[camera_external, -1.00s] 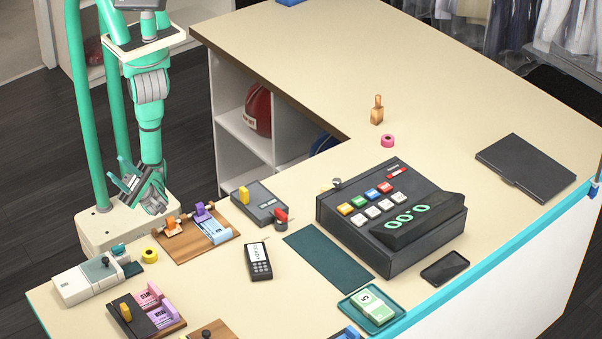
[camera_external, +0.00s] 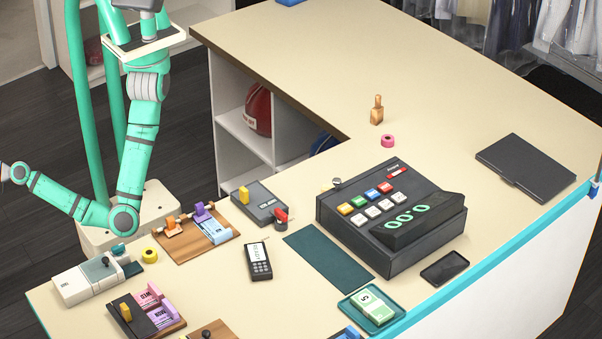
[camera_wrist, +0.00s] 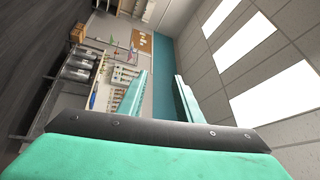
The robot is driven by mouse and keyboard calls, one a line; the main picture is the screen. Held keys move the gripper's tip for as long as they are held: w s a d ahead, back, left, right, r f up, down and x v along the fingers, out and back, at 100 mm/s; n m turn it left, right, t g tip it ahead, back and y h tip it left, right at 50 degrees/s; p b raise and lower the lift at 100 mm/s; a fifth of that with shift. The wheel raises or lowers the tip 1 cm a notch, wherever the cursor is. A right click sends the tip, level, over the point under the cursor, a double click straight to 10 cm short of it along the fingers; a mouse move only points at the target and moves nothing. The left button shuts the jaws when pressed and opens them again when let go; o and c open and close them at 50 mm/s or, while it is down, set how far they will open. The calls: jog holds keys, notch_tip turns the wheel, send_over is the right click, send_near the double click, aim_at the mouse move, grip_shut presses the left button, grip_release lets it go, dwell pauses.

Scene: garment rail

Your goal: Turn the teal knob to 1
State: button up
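A white device (camera_external: 84,281) lies at the left end of the counter in the external view. A small teal knob (camera_external: 118,250) sits at its far right end; its setting and any numbers are too small to read. My arm bends low behind the device and reaches left, away from the knob, so its far end is at the left picture edge and my gripper is cut off there. In the wrist view my gripper (camera_wrist: 158,98) shows two teal fingers apart with nothing between them. It faces racks and the ceiling; the knob is not in that view.
A yellow tape roll (camera_external: 149,255) lies right of the device. A wooden board (camera_external: 187,251) with orange and purple clips and a dark board (camera_external: 145,318) are nearby. A black cash register (camera_external: 345,222) stands farther right. The far counter is mostly clear.

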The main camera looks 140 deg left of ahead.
jog(key=w+r+m+g, duration=0.25)
jog(key=w+r, duration=0.75)
jog(key=r, duration=0.5)
jog(key=w+a+r+m+g+y, duration=0.4)
jog(key=a+r+m+g+y, duration=0.2)
jog(key=a+m, duration=0.3)
jog(key=m+t+y, duration=0.4)
jog(key=t+y, duration=0.9)
jog(key=t, duration=0.5)
send_over(118, 246)
notch_tip(118, 246, down, 22)
notch_tip(118, 246, down, 11)
jog(key=shift+s+r, duration=0.1)
jog(key=shift+r, duration=0.1)
